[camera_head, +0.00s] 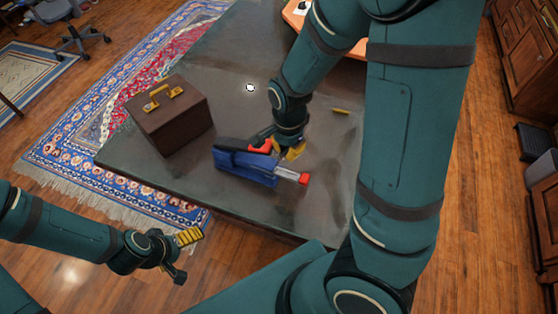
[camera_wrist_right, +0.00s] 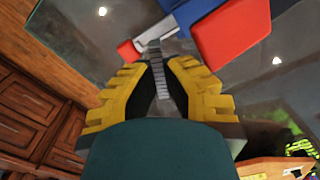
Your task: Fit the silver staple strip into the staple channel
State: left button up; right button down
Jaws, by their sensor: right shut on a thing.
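The blue stapler (camera_head: 243,165) lies on the dark table with red parts on top. Its silver staple channel (camera_head: 287,174) sticks out to the right and ends in a red tip (camera_head: 304,179). My right gripper (camera_head: 293,154) is over the channel. In the right wrist view its yellow fingers (camera_wrist_right: 158,70) are shut on the ridged silver staple strip (camera_wrist_right: 162,88), whose far end is close to the channel (camera_wrist_right: 172,25). I cannot tell whether they touch. The strip is hidden in the head view. My left gripper (camera_head: 182,255) is open and empty, off the table's front edge.
A brown box (camera_head: 172,125) with a yellow handle stands at the table's left. A small yellow piece (camera_head: 341,111) and a small white round thing (camera_head: 250,87) are farther back. An orange tray (camera_head: 296,17) is at the far edge. The table front left of the stapler is clear.

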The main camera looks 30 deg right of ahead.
jog(key=b, duration=0.2)
send_over(286, 174)
jog(key=f, duration=0.4)
jog(key=shift+s+d+f, duration=0.1)
jog(key=shift+d+f, duration=0.1)
jog(key=shift+f, duration=1.1)
notch_tip(286, 174, down, 3)
jog(key=shift+r+b, duration=0.1)
jog(key=shift+b, duration=0.65)
jog(key=shift+r, duration=0.1)
jog(key=c, duration=1.4)
grip_release()
jog(key=shift+a, duration=0.15)
